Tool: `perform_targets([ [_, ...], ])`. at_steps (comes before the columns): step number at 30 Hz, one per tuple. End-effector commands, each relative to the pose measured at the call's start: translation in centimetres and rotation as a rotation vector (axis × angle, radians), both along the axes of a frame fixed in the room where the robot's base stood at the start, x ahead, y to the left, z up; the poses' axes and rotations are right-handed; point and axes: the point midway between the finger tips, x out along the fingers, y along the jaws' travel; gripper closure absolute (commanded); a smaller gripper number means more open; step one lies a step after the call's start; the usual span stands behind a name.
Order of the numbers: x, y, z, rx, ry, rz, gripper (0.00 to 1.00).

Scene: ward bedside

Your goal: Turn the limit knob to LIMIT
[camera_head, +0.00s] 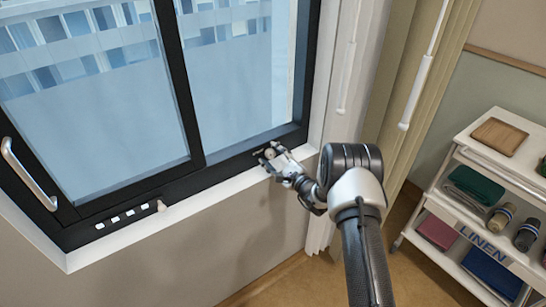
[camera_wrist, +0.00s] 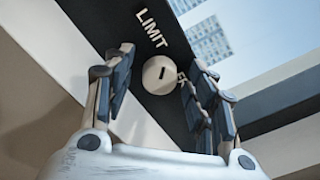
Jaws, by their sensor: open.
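The limit knob (camera_wrist: 160,75) is a round cream knob with a short dark slot, set on the black lower window frame. The white word LIMIT (camera_wrist: 151,28) is printed beside it on the frame. In the wrist view my gripper (camera_wrist: 153,72) is open, with one finger on each side of the knob. The right finger is very close to the knob's edge; I cannot tell whether it touches. In the head view my gripper (camera_head: 268,154) is at the lower right corner of the window frame, and the knob (camera_head: 270,153) is partly hidden by the fingers.
The window (camera_head: 85,90) has a handle (camera_head: 28,175) at left and several small white marks (camera_head: 120,217) on its lower frame. A white sill (camera_head: 190,207) runs below. Curtains (camera_head: 400,80) hang right of the window. A linen trolley (camera_head: 455,215) stands at far right.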

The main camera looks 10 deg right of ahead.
Motion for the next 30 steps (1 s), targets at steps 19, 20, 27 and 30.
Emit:
perform_targets([
  [19,-8.7,-4.1,0.0,0.001,0.002,-0.003,0.49],
  [20,-9.1,-4.3,-0.1,0.0,0.002,-0.002,0.49],
  [27,-10.9,-5.0,0.0,0.0,0.001,-0.001,0.49],
  [30,-11.0,-5.0,0.0,-0.001,0.0,0.0,0.49],
])
